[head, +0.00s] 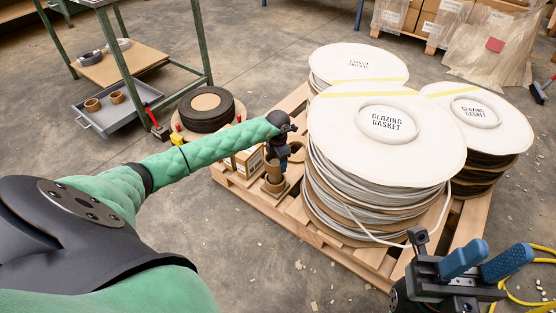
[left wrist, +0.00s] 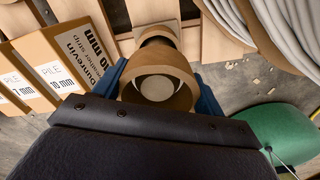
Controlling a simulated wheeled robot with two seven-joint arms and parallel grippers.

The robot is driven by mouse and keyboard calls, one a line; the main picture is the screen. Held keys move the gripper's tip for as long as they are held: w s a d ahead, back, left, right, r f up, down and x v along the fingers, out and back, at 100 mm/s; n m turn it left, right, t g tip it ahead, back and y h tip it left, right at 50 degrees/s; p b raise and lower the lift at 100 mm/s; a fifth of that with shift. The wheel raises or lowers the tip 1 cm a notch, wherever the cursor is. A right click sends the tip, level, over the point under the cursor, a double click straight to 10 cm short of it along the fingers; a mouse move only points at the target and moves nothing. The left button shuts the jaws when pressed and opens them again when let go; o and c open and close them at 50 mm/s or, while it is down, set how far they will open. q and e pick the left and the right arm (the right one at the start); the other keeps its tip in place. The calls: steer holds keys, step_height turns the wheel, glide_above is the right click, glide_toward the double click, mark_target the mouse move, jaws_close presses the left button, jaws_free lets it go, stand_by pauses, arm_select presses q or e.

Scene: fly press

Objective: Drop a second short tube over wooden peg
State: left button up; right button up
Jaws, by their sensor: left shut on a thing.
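My left gripper (head: 281,152) is shut on a short brown cardboard tube (left wrist: 160,82), with a blue finger on each side of it in the left wrist view. A pale round disc (left wrist: 157,88) shows inside the tube's bore; it looks like the top of the wooden peg, but I cannot tell how far the tube is over it. In the head view a tan upright piece with a wider foot (head: 273,186) stands under the gripper on the pallet. My right gripper (head: 484,262) is open and empty.
Large white glazing gasket reels (head: 340,125) fill the pallet (head: 375,262) just right of the left gripper. Cardboard boxes (head: 245,161) stand on its left. Two short tubes (head: 104,101) sit in a grey tray (head: 125,116) at the left. Floor in front is mostly clear.

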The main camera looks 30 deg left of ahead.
arm_select(q)
steer(key=shift+f, duration=0.2)
steer(key=shift+f, duration=0.1)
stand_by(0.5)
steer(key=o, duration=1.1)
steer(key=shift+c, duration=0.2)
steer(key=shift+o, duration=0.4)
